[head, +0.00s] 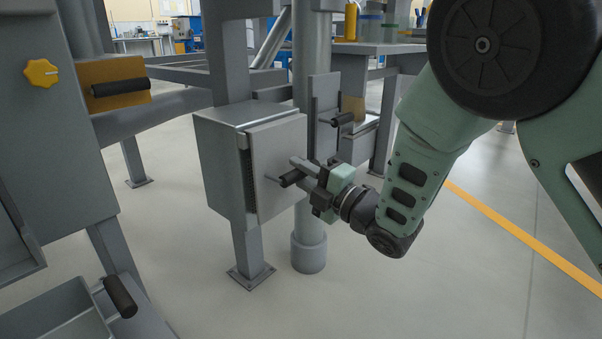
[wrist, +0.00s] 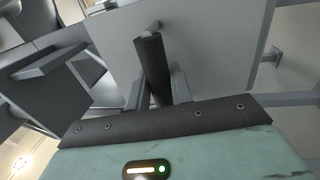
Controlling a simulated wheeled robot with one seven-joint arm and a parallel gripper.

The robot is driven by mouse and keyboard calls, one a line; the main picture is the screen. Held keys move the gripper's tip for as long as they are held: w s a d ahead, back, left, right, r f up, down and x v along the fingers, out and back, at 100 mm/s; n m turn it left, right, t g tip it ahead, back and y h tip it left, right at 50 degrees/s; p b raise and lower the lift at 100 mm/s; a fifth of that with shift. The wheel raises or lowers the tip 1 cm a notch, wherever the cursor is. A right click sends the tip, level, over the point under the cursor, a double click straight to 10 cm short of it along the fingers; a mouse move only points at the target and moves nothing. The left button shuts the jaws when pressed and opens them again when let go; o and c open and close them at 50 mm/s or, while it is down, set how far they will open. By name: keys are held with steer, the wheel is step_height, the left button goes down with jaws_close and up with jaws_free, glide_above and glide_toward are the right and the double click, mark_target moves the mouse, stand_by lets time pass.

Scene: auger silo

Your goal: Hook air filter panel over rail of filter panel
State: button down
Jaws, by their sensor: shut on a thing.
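The air filter panel (head: 277,165) is a flat grey plate with a black bar handle (head: 291,178) on its face. It stands upright in front of a grey box housing (head: 217,165) on a post. A dark gap with ribbed filter material shows between the panel's left edge and the box. My gripper (head: 300,172) is shut on the handle. In the wrist view the panel (wrist: 205,45) fills the upper middle and the handle (wrist: 152,68) sits between the fingers (wrist: 158,90). The rail is hidden behind the panel, so I cannot tell whether the panel hooks over it.
A grey cabinet (head: 45,130) with a yellow knob (head: 41,73) stands at the left, above an open drawer with a black handle (head: 120,296). A round pipe (head: 309,235) stands close behind the box. Open floor (head: 400,295) lies at the lower right.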

steer(key=shift+f, duration=0.15)
steer(key=c, duration=1.1)
jaws_free()
steer(key=shift+c, duration=0.2)
steer(key=shift+f, duration=0.15)
